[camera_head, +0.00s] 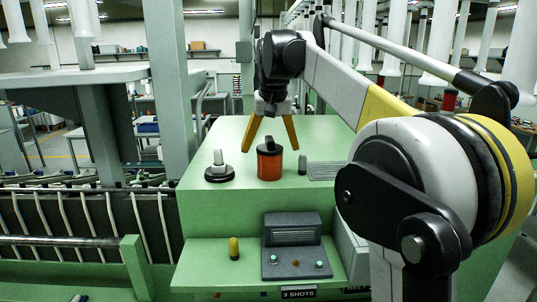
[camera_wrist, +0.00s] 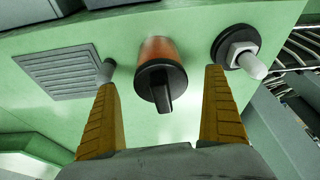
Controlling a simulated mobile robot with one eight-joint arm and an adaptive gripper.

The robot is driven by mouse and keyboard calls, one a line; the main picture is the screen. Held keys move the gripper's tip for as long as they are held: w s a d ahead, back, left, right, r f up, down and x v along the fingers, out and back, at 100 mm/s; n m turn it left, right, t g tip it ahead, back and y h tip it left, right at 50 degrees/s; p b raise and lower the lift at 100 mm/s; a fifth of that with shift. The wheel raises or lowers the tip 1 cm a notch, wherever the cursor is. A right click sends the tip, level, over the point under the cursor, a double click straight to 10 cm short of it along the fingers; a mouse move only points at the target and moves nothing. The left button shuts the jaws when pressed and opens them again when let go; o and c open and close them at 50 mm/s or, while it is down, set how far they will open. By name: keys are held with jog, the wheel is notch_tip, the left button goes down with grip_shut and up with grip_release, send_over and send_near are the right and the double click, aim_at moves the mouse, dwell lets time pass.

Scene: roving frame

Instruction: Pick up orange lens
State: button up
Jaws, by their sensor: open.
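An orange cylinder with a black rim and a black knob on top (camera_head: 270,166), which looks like the orange lens, stands upright on the green console top. In the wrist view the orange body (camera_wrist: 158,50) shows past its black knob end. My gripper (camera_head: 269,149) points down at the cylinder with its two yellow fingers spread and nothing between them held. In the wrist view the fingers of my gripper (camera_wrist: 161,78) lie to either side of the knob, with gaps on both sides. I cannot tell how far the fingertips are from the cylinder.
A white-tipped black-based fitting (camera_head: 219,170) stands left of the cylinder. A small grey peg (camera_head: 302,165) and a grille (camera_head: 325,171) lie to its right. A yellow knob (camera_head: 234,249) and a grey control box (camera_head: 294,260) sit on the lower ledge.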

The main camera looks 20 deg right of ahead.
aim_at(269, 157)
jog(key=shift+w+d+f, duration=0.15)
jog(key=shift+w+f, duration=0.05)
jog(key=shift+f, duration=0.15)
jog(key=p+x, duration=0.1)
jog(key=x, duration=0.2)
jog(key=shift+w+f+p, duration=0.2)
jog(key=shift+w+p, duration=0.05)
jog(key=shift+p, duration=0.05)
jog(key=shift+w+f, duration=0.2)
jog(key=shift+f, duration=0.3)
jog(key=shift+s, duration=0.15)
jog(key=shift+c, duration=0.3)
jog(key=c, duration=1.3)
